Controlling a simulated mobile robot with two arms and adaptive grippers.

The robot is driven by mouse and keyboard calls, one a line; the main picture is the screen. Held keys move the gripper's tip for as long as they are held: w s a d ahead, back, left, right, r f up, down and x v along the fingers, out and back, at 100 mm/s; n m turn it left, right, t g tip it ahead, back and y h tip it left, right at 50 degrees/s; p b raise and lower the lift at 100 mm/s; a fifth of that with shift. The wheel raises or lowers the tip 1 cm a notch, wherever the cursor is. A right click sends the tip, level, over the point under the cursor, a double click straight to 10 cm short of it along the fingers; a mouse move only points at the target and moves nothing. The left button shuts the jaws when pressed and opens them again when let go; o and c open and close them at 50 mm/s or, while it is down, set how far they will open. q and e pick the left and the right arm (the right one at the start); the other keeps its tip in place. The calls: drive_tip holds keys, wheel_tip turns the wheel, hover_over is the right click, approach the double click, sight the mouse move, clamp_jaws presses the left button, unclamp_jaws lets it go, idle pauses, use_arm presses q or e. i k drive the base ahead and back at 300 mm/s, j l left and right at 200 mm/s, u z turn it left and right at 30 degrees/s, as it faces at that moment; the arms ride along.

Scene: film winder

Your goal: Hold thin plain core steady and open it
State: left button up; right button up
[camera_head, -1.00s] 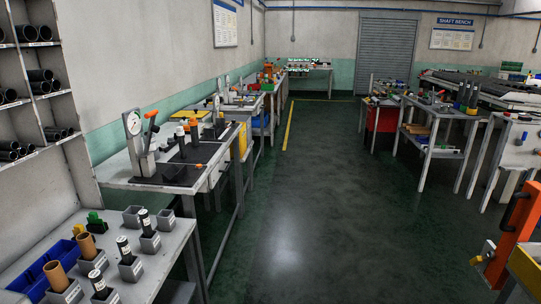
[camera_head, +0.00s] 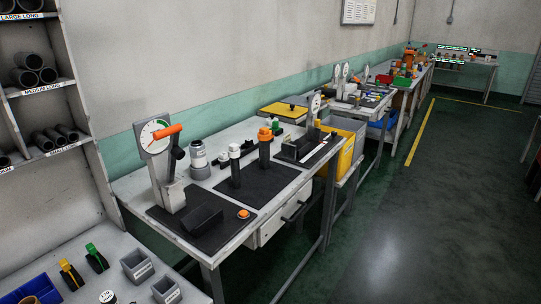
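Neither of my grippers is in view. I cannot tell which object is the thin plain core. Dark tubes lie on the left shelf, with thick ones (camera_head: 36,76) on the middle level and thinner ones (camera_head: 55,138) below. On the near bench, one round core top with a white label (camera_head: 107,297) shows at the bottom edge, mostly cut off. Two grey square cups (camera_head: 137,265) stand to its right and look empty.
The middle workbench (camera_head: 205,258) carries a dial press (camera_head: 155,137), black mats, an orange button (camera_head: 243,214) and upright posts with white and orange tops. Yellow and green clips (camera_head: 96,258) and a blue bin (camera_head: 35,290) are on the near bench.

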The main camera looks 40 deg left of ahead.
sight(235, 166)
drive_tip(key=i+l+z, duration=0.2)
drive_tip(key=i, duration=0.85)
drive_tip(key=i+j+z, duration=0.25)
drive_tip(key=i, duration=0.75)
drive_tip(key=u, duration=0.4)
drive_tip(key=i+u, duration=0.1)
drive_tip(key=u, duration=0.35)
drive_tip(key=l+u, duration=0.1)
drive_tip(key=u, duration=0.3)
drive_tip(key=i+l+u, duration=0.1)
drive_tip(key=u, duration=0.75)
drive_tip(key=l, duration=0.1)
